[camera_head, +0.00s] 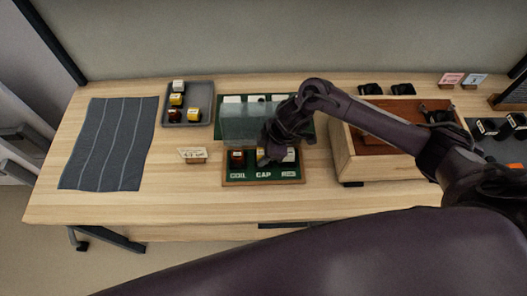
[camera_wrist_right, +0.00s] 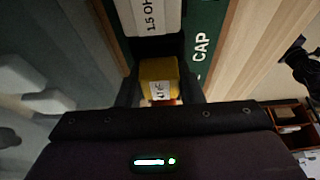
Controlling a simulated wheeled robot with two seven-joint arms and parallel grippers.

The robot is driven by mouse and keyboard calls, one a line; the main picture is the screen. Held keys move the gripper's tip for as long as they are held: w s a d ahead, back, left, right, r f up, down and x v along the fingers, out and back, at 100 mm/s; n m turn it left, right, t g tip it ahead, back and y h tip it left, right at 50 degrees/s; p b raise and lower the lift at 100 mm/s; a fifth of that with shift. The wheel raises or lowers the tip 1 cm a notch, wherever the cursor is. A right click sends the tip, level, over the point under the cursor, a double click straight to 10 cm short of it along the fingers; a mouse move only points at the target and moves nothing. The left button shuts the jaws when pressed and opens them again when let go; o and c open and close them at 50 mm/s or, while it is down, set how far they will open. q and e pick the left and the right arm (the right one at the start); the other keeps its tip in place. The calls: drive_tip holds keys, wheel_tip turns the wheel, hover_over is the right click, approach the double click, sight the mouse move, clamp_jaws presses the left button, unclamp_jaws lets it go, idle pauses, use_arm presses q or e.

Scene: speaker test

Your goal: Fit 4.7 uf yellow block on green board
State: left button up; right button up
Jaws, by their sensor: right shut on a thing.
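The green board (camera_head: 249,178) lies at the front middle of the table, with a COIL label at left and a CAP label at its middle. My right gripper (camera_head: 270,154) is over the CAP place, shut on the yellow block (camera_wrist_right: 158,78). In the right wrist view the block sits between the fingers beside the CAP lettering; its small label is too blurred to read. Only a sliver of it shows in the head view. I cannot tell whether it touches the board. A dark red block (camera_head: 237,157) stands above COIL. A white block marked 1.5 OH (camera_wrist_right: 152,18) is beside the yellow one.
A clear panel (camera_head: 243,128) stands behind the board. A small card (camera_head: 193,155) is left of it. A grey tray (camera_head: 203,91) holds several blocks at the back. A wooden box (camera_head: 342,150) stands close at right. A striped grey cloth (camera_head: 108,145) lies at left.

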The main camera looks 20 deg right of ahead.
drive_tip(key=o, duration=1)
drive_tip(key=shift+o, duration=0.2)
